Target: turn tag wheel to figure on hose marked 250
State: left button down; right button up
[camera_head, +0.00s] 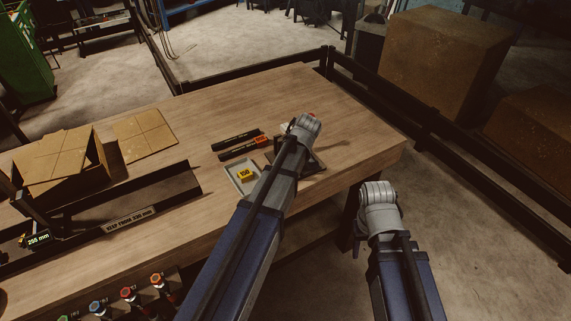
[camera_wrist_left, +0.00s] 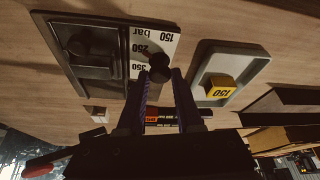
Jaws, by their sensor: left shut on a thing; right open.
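A dark panel (camera_wrist_left: 88,68) lies on the bench with a white scale marked 150 bar, 250 and 350. In the head view my left arm hides most of the panel. A dark hose piece with a red-orange tag (camera_head: 261,140) lies beyond; its figure is too small to read. My right gripper (camera_head: 361,230) is open and empty off the bench's right edge, mostly hidden.
A grey tray (camera_head: 234,178) holds a yellow block marked 150 (camera_head: 246,174). A second dark bar (camera_head: 236,138) lies near the tagged hose. Cardboard boxes (camera_head: 62,160) and a dark trough (camera_head: 150,192) stand left. The bench's far middle is clear.

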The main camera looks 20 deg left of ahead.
pick_arm(q)
jog(key=c, duration=0.6)
grip_release()
jog(key=shift+r, duration=0.1)
jog(key=p+v, duration=0.7)
jog(key=shift+s+d+r, duration=0.15)
jog(key=shift+r, duration=0.1)
jog(key=s+d+f+m+h+b, duration=0.1)
jog(key=s+d+f+m+b, duration=0.1)
jog(key=s+d+m, duration=0.3)
jog(key=s+d+f+m+g+b, duration=0.1)
jog(key=s+d+f+m+b, duration=0.1)
jog(key=s+d+m, duration=0.3)
jog(key=s+d+f+m+g+h+b, duration=0.1)
jog(key=s+d+m, duration=0.4)
jog(key=s, duration=0.5)
jog(key=shift+s+d+f+m+h+b, duration=0.15)
jog(key=shift+f+m+b, duration=0.15)
jog(key=shift+f, duration=0.4)
jog(key=shift+s+f+m+h+b, duration=0.15)
jog(key=shift+f+m, duration=0.15)
jog(key=shift+f, duration=0.35)
